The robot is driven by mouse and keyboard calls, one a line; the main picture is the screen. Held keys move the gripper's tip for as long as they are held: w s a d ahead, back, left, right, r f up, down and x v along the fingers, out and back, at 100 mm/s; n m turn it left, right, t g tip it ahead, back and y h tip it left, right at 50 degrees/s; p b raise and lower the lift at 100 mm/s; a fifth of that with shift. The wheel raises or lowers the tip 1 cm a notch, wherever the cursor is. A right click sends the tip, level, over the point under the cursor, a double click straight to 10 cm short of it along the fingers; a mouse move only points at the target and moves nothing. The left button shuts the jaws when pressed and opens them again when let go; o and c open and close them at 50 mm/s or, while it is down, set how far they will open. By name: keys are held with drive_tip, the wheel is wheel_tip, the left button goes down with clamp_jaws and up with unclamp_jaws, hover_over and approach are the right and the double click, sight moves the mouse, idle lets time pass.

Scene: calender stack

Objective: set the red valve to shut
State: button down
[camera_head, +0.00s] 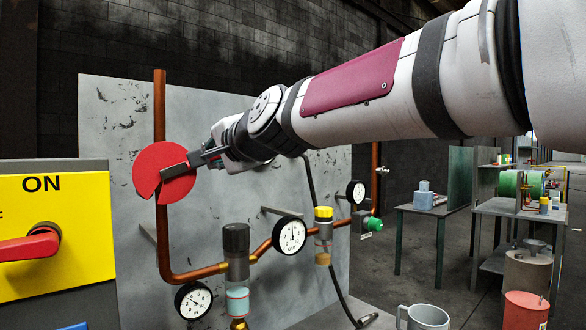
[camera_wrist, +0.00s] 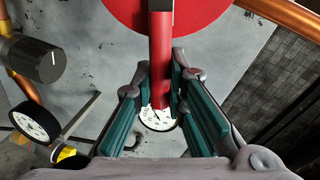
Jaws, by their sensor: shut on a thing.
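The red valve (camera_head: 150,190) is a round red disc on the upright copper pipe, in front of a grey panel. A notch shows in its lower left edge. In the wrist view the red disc (camera_wrist: 215,15) fills the top, and its raised red bar handle (camera_wrist: 160,60) runs down toward me. My gripper (camera_head: 180,168) reaches the disc from the right. In the wrist view my gripper (camera_wrist: 160,88) has its teal-padded fingers on both sides of the bar, shut on it. In the head view the fingers hide most of the bar.
A yellow switch panel (camera_head: 75,215) marked ON, with a red handle (camera_head: 32,246), stands close at the left. Below the valve are a gauge (camera_head: 193,300), a dark-capped filter (camera_head: 236,240) and another gauge (camera_head: 289,235). A grey mug (camera_head: 425,318) stands lower right.

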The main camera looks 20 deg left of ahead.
drive_tip(key=shift+w+d+f+m+g+y+b, duration=0.1)
drive_tip(key=shift+w+f+m+g+y+b, duration=0.05)
drive_tip(key=shift+f+m+b, duration=0.7)
drive_tip(key=shift+w+d+f+m+g+y+b, duration=0.1)
drive_tip(key=shift+f+m+g+y+b, duration=0.05)
drive_tip(key=shift+f+m+b, duration=0.65)
drive_tip(key=c, duration=1.6)
unclamp_jaws()
drive_tip(key=shift+r, duration=0.1)
drive_tip(key=v, duration=1.1)
drive_tip(key=shift+s+d+r, duration=0.15)
drive_tip(key=shift+d, duration=0.2)
